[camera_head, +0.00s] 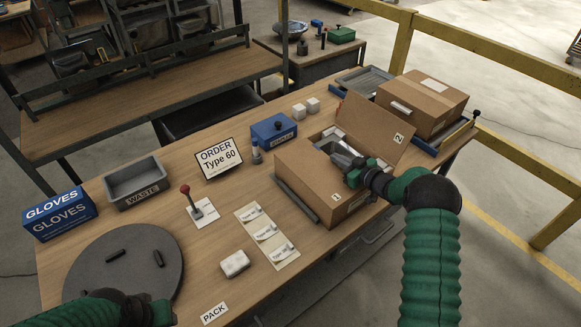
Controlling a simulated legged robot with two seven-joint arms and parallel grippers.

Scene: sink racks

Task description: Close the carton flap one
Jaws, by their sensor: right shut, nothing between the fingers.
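A brown carton (300,178) stands on the table at right of centre with its top partly open. A large flap (372,128) with a small printed label stands raised on its far right side. My right gripper (338,152) is shut and empty, over the carton's opening. It and its wrist hide part of the inside. My left arm (120,305) shows at the bottom left; its fingers are out of view.
A second brown box (422,102) stands behind the raised flap. A blue bin (273,132), order sign (219,158), red-topped lever (190,200), label sheet (267,236) and waste tray (135,184) are left of the carton. A dark round disc (90,270) lies near my left arm.

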